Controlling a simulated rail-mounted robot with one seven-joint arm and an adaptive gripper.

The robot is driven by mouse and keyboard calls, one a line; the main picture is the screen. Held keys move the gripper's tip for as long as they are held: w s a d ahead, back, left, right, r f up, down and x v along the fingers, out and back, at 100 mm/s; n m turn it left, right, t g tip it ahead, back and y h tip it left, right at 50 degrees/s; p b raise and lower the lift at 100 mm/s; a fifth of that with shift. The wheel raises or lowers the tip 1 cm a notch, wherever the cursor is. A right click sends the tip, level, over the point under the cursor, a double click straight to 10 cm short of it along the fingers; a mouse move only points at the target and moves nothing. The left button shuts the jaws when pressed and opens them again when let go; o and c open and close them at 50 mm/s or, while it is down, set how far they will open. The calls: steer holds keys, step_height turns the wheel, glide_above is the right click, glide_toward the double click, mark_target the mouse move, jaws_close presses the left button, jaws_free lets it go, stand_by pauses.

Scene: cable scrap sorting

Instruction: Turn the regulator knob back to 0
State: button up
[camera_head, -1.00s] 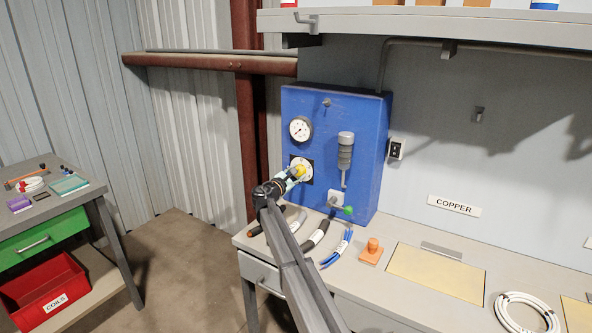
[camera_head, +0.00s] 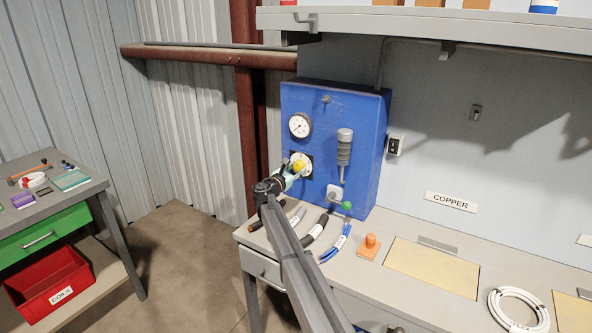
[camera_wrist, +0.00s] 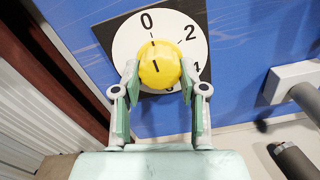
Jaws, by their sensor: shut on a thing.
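The yellow regulator knob (camera_wrist: 160,65) sits at the centre of a white dial (camera_wrist: 123,48) on a black plate. The dial shows 0 at the top, 2 at upper right and 4 at right. The knob's dark mark points up, roughly toward the tick below 0. My gripper (camera_wrist: 160,84) is shut on the knob, one finger on each side of its lower part. In the head view the knob (camera_head: 299,166) shows at the tip of my gripper (camera_head: 294,172), on the blue panel (camera_head: 362,125). Lower dial numbers are partly hidden by the knob and fingers.
A round gauge (camera_head: 300,125) is above the knob; a grey cylinder fitting (camera_head: 344,150) and a green-tipped valve (camera_head: 346,205) are to its right. Cable pieces (camera_head: 336,243) and an orange block (camera_head: 369,247) lie on the bench below.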

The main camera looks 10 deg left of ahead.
steer(key=shift+r, duration=0.1)
steer(key=o, duration=1.1)
steer(key=shift+w, duration=0.1)
steer(key=shift+o, duration=0.2)
steer(key=v, duration=1.2)
steer(key=shift+a, duration=0.1)
